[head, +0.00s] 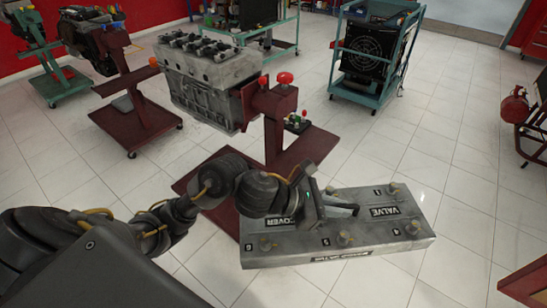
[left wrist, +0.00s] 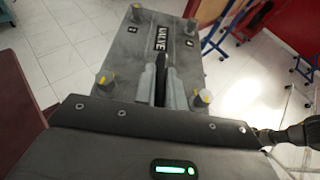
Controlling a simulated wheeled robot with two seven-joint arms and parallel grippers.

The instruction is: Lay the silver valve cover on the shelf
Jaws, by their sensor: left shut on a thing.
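The silver valve cover (head: 378,233) is a flat grey plate with several numbered bolts and black labels, one reading VALVE. My left gripper (head: 330,208) is shut on the dark handle at the middle of its top. The cover appears held in the air above the floor, roughly level. In the left wrist view the cover (left wrist: 134,52) extends away beyond the gripper (left wrist: 162,92), whose fingers close around the handle. The gripper hides part of the top. I cannot pick out the shelf with certainty. My right gripper is not in view.
An engine block (head: 205,85) on a red stand (head: 300,145) is just beyond the cover. A teal cart (head: 372,55) with a black radiator stands at the back. A red surface (head: 527,284) shows at the lower right.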

